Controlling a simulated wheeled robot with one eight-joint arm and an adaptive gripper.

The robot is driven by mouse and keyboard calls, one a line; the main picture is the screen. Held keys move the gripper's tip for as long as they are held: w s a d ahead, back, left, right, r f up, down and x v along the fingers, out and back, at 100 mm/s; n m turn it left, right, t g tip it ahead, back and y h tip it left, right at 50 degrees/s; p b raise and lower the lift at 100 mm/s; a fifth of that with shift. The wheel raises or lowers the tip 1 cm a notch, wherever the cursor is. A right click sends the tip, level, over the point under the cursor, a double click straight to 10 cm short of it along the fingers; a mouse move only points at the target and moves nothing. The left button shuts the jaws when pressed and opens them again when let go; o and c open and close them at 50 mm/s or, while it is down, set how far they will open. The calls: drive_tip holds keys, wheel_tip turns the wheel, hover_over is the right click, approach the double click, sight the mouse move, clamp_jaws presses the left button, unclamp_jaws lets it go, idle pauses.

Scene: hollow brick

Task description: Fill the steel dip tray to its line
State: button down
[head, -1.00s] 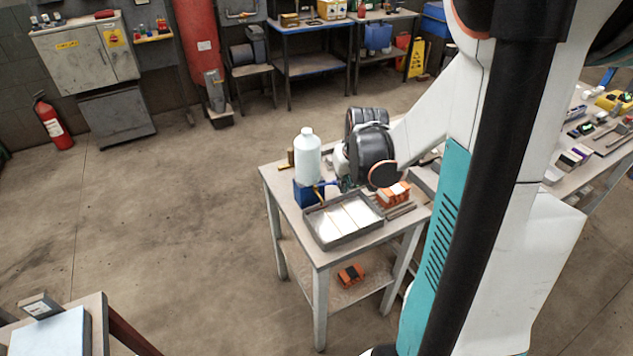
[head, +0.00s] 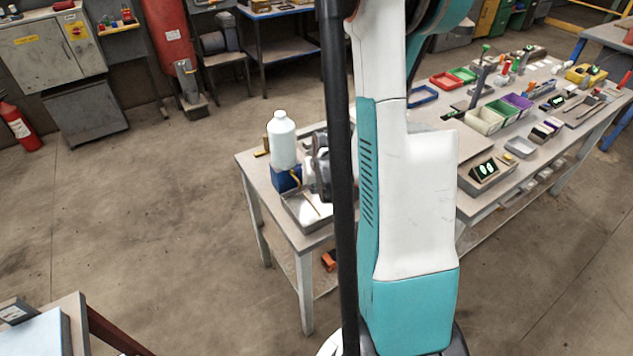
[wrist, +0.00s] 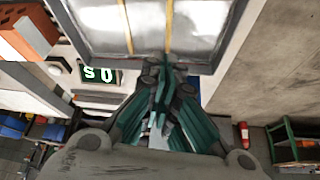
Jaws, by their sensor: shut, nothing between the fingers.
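The steel dip tray (head: 298,217) lies on the small table in the head view, its right part hidden by my arm. In the wrist view the tray (wrist: 225,40) fills the top, with pale shiny content and two tan strips across it. I cannot tell the level or find a fill line. A white bottle (head: 282,142) stands upright on a blue block (head: 287,179) behind the tray. My gripper (wrist: 164,66) is shut and empty, its tips at the tray's near edge in the picture. Contact cannot be told.
An orange brick (wrist: 25,35) and a lit display (wrist: 98,75) sit beside the tray in the wrist view. The small table (head: 262,187) has an orange object (head: 329,261) on its lower shelf. A long bench (head: 535,160) with bins and tools stands right.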

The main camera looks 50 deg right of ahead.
drive_tip(key=shift+w+d+r, duration=0.1)
drive_tip(key=shift+w+d, duration=0.2)
drive_tip(key=shift+w, duration=0.3)
drive_tip(key=shift+w+d+r, duration=0.15)
drive_tip(key=shift+w+d, duration=0.1)
drive_tip(key=shift+w, duration=0.3)
drive_tip(key=shift+w+d+r, duration=0.1)
drive_tip(key=shift+w+d, duration=0.2)
drive_tip(key=shift+w, duration=0.3)
drive_tip(key=shift+w+d+r+b, duration=0.2)
drive_tip(key=shift+w+d+b, duration=0.3)
drive_tip(key=shift+w+d, duration=0.25)
drive_tip(key=shift+s, duration=0.15)
